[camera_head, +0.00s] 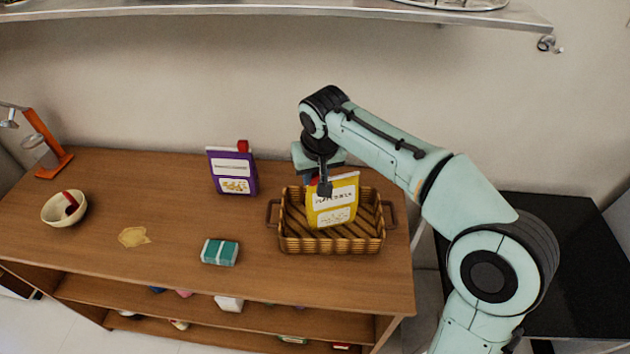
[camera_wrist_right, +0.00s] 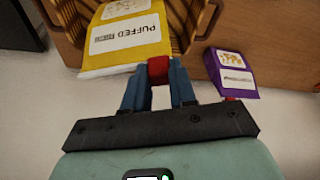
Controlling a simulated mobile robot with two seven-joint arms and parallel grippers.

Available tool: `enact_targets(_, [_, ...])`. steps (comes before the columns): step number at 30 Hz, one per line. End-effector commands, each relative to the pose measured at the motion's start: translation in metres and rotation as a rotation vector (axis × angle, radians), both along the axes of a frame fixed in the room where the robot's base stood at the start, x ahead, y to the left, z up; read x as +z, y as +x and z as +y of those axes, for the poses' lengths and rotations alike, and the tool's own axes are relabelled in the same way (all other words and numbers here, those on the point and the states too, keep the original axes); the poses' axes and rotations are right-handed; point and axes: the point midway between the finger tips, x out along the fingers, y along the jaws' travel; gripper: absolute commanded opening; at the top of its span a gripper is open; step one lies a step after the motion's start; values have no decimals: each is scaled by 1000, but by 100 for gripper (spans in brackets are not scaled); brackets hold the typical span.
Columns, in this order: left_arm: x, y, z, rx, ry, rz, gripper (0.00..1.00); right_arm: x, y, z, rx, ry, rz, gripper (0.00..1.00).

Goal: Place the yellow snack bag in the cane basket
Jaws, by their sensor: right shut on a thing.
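The yellow snack bag (camera_head: 337,203) stands upright inside the cane basket (camera_head: 333,246), between its walls, in the head view. My right gripper (camera_head: 317,183) is above the basket, shut on the red clip at the top of the bag. In the right wrist view the fingers of my right gripper (camera_wrist_right: 159,88) close on the red clip, and the yellow bag (camera_wrist_right: 126,43) extends beyond them over the woven basket (camera_wrist_right: 66,22). Whether the bag's bottom touches the basket floor I cannot tell. My left gripper is in neither view.
A purple bag (camera_head: 232,172) stands left of the basket and shows in the right wrist view (camera_wrist_right: 232,75). A teal-and-white packet (camera_head: 219,252), a yellowish flat piece (camera_head: 133,237) and a bowl (camera_head: 64,208) lie further left on the wooden table (camera_head: 170,185). A shelf (camera_head: 270,12) hangs above.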

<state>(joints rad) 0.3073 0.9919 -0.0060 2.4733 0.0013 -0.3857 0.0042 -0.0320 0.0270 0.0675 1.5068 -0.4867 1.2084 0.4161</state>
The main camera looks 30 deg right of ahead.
Motion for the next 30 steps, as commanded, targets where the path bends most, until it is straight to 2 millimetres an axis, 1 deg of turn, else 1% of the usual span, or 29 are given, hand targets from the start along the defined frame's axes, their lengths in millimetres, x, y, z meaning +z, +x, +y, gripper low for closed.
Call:
enact_targets(1, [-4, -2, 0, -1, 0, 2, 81, -10, -1, 0, -1, -1, 3, 0])
enact_targets(3, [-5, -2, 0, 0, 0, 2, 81, -18, -1, 0, 0, -1, 3, 0])
enact_targets(11, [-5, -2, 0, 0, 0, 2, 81, -19, 0, 0, 0, 0, -1, 0])
enact_targets(14, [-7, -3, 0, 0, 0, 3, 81, -22, 0, 0, 1, -1, -1, 0])
enact_targets(15, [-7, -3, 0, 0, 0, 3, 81, -23, 0, 0, 1, 0, 1, 32])
enact_targets(17, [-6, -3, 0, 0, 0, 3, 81, -22, 0, 0, 0, 0, 1, 51])
enact_targets(26, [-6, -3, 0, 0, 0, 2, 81, -21, 0, 0, 0, 0, 0, 51])
enact_targets(30, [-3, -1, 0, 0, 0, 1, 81, -9, -2, 1, 0, 0, -2, 51])
